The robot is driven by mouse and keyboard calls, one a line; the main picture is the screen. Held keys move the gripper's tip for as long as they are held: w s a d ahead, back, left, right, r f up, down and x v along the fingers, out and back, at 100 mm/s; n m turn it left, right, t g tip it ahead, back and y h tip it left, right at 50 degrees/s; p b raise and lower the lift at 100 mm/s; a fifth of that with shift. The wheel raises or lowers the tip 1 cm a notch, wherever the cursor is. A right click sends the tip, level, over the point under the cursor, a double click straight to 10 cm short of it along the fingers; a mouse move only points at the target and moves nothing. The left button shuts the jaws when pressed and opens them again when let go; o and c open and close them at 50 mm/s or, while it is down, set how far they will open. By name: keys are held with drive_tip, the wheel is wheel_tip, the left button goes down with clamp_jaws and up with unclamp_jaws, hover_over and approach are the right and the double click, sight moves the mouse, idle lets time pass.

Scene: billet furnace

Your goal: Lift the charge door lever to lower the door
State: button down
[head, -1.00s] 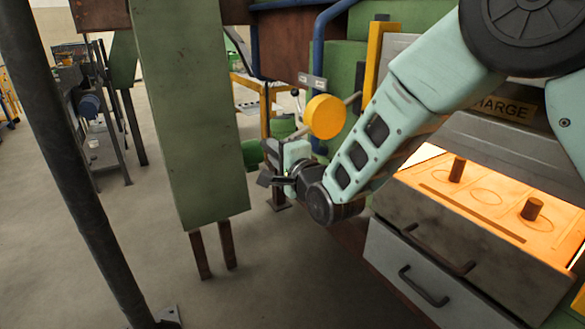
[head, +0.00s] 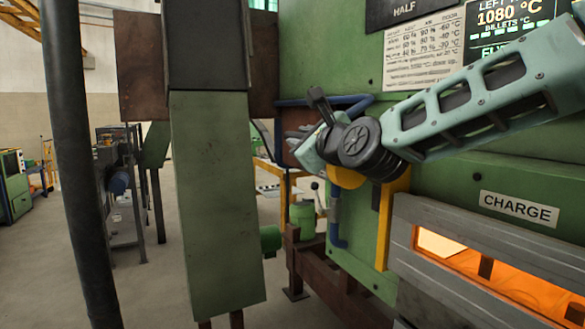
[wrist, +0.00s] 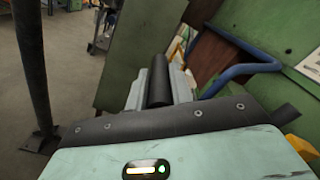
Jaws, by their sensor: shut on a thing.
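In the head view my gripper (head: 312,138) is high at the furnace's left side, above the yellow round weight (head: 347,178), which my wrist partly hides. In the wrist view a black cylindrical grip (wrist: 159,82), taken as the charge door lever's handle, lies between the grey fingers (wrist: 158,92), which are shut on it. A dark end of it (head: 318,100) pokes up past my gripper. The lever's arm is mostly hidden behind my wrist. The grey charge door (head: 460,228) is under the CHARGE sign; a glowing opening (head: 448,247) with a dark billet (head: 486,267) shows below its upper edge.
A green post (head: 215,200) stands close left of my gripper, and a dark pole (head: 70,160) farther left. A blue pipe (head: 338,225) and a yellow upright (head: 385,235) are by the furnace wall. Floor between pole and post is open.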

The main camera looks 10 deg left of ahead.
drive_tip(key=shift+w+d+r+m, duration=0.3)
drive_tip(key=shift+d+r+m, duration=0.15)
drive_tip(key=shift+r, duration=0.35)
drive_tip(key=shift+w+d+r+m, duration=0.35)
drive_tip(key=shift+d+r, duration=0.1)
drive_tip(key=shift+r, duration=0.4)
drive_tip(key=c, duration=1.3)
unclamp_jaws()
drive_tip(key=shift+d, duration=0.1)
drive_tip(key=shift+o, duration=0.2)
drive_tip(key=shift+s, duration=0.1)
drive_tip(key=v, duration=1.7)
drive_tip(key=shift+s+d, duration=0.1)
